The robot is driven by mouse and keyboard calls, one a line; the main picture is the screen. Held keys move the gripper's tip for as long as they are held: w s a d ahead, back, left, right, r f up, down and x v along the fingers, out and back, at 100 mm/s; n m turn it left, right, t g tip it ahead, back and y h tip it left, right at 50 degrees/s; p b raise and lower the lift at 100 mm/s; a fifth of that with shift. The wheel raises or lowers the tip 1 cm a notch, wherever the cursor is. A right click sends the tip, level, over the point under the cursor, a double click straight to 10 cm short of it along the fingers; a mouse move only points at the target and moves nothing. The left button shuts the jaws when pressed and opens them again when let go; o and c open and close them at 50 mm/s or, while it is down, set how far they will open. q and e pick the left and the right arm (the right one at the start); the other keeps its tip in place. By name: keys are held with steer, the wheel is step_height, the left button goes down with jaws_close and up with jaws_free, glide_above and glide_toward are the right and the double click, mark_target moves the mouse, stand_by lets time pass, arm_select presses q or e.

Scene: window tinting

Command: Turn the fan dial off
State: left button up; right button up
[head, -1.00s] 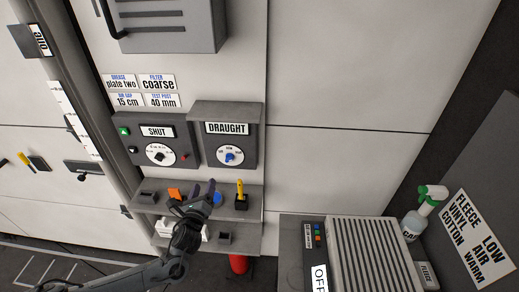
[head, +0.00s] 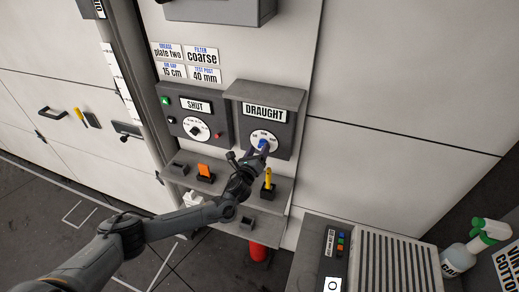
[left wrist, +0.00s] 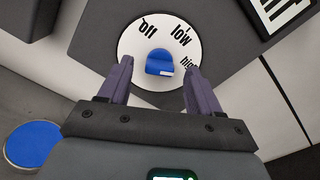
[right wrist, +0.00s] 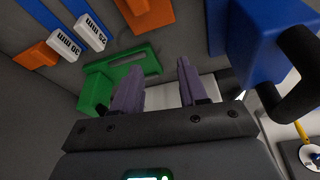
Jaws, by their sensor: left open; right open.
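The fan panel marked DRAUGHT (head: 264,112) is on the wall, with a round white dial. Its blue knob (head: 263,144) shows in the left wrist view (left wrist: 159,62), on a plate (left wrist: 130,45) lettered off, low and high. A small white mark is on the knob's lower right edge; I cannot tell its setting for sure. My left gripper (head: 256,154) is open at the dial, its fingers (left wrist: 160,75) apart on either side just below the knob, not closed on it. My right gripper (right wrist: 157,75) is open and empty, away from the dial and outside the head view.
A SHUT panel (head: 196,117) with its own dial is left of the fan panel. Green (right wrist: 97,90) and blue (right wrist: 250,45) objects are near my right gripper.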

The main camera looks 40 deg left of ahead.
arm_select(q)
steer(key=shift+x, duration=0.8)
steer(key=c, duration=1)
steer(key=shift+c, duration=0.2)
